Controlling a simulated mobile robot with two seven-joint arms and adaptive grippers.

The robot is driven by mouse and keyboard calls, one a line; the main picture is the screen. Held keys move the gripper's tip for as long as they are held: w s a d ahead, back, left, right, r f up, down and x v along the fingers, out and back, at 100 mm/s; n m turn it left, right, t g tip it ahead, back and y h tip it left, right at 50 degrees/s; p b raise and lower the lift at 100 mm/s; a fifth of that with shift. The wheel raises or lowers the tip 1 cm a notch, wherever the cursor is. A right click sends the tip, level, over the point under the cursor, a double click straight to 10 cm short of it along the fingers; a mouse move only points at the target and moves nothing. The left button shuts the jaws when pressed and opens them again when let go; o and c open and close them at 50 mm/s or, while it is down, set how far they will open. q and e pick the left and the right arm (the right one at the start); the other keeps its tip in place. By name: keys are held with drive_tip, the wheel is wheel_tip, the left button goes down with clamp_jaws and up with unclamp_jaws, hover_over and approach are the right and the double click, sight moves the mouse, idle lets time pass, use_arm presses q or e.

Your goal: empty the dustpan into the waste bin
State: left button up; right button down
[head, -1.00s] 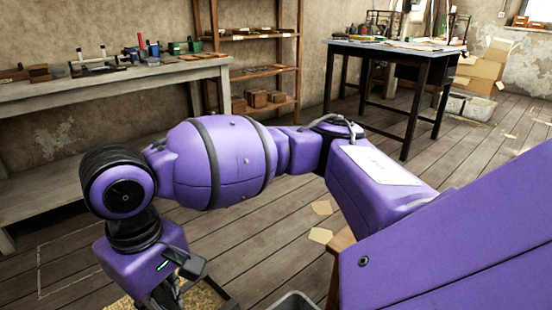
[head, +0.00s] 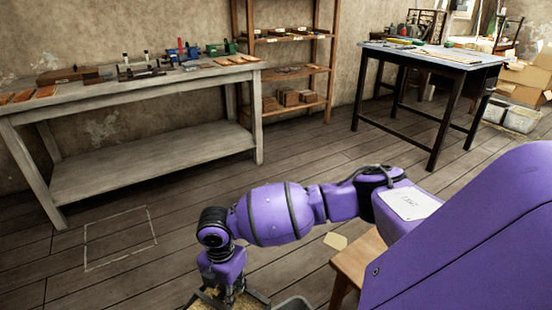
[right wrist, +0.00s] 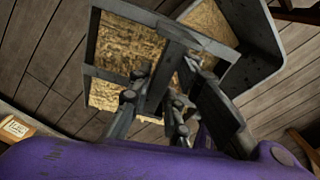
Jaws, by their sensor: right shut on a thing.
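My right gripper (head: 232,292) is low at the bottom of the head view, over the dustpan (head: 257,299), a dark grey pan with tan shavings (head: 203,302) in it. In the right wrist view the fingers (right wrist: 155,108) are shut on a grey part of the dustpan, and the shavings (right wrist: 125,48) show on both sides of a grey bar. The exact grip is partly hidden. The waste bin (head: 293,303) seems to be the grey rim just right of the dustpan, cut off by the frame. A grey wall beside the pan also shows in the wrist view (right wrist: 262,45). My left gripper is out of view.
The floor between is largely clear, with a taped square (head: 120,240).

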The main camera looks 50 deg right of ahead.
drive_tip(key=s+d+f+n+p, duration=0.5)
drive_tip(key=s+d+f+n, duration=0.1)
drive_tip(key=d+n, duration=0.35)
use_arm(q)
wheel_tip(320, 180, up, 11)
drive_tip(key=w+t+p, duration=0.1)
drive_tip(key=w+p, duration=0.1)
drive_tip(key=p, duration=0.4)
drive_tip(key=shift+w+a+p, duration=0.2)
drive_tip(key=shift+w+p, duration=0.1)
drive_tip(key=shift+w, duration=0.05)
use_arm(e)
drive_tip(key=s+a+r+t+h, duration=0.1)
drive_tip(key=s+a+t+h, duration=0.3)
drive_tip(key=s+t, duration=0.2)
drive_tip(key=shift+s+r+t, duration=0.15)
drive_tip(key=shift+s+t, duration=0.25)
drive_tip(key=shift+s, duration=0.6)
